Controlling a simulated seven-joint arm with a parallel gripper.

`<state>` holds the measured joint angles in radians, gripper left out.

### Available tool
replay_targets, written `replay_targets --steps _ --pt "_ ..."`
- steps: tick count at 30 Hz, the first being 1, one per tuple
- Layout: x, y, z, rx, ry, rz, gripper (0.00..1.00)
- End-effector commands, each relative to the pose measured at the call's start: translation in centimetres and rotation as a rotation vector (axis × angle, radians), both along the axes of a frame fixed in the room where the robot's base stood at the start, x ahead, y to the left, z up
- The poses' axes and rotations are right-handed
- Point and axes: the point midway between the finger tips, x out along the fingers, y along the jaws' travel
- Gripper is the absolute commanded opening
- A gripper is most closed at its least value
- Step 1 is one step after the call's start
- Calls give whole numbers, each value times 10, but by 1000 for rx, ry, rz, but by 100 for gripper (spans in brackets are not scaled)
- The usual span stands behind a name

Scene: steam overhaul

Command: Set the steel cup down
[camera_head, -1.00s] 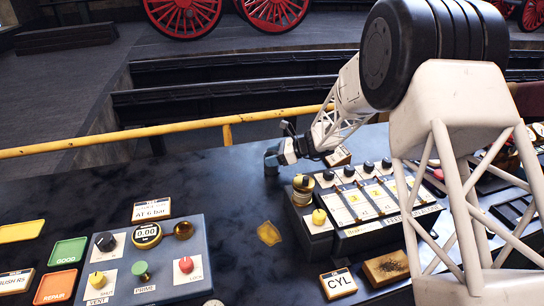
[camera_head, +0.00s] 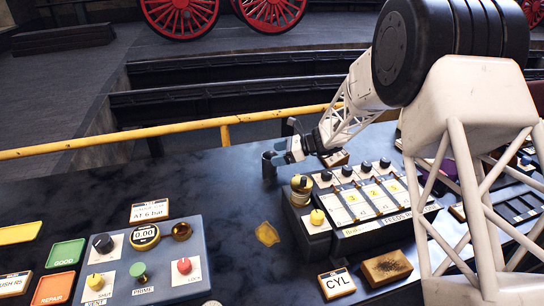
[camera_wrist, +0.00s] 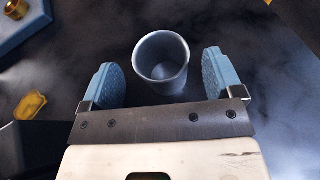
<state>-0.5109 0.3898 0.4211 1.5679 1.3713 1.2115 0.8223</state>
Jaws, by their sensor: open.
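The steel cup (camera_wrist: 161,62) stands upright on the dark bench, its open mouth facing the wrist camera. It shows small in the head view (camera_head: 268,165), beside the box with the numbered strips. My gripper (camera_wrist: 160,85) is open, its two blue pads apart on the left and right of the cup, with a gap on each side. In the head view my gripper (camera_head: 281,150) is just to the right of the cup, with its jaws near the cup's height.
A box with numbered strips and knobs (camera_head: 348,228) stands right of and nearer than the cup. A panel with a gauge (camera_head: 165,285) is at the lower left. A yellow rag-like patch (camera_head: 267,234) lies between. The bench left of the cup is clear.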

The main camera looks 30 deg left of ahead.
Motion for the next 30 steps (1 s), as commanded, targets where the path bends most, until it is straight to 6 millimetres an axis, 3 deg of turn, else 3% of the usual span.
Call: replay_targets --steps 9,15,30 --pt "19 -45 20 0 -1 -3 86" --pt "27 -64 28 0 -1 -2 86" --pt "30 -73 32 0 0 0 86"
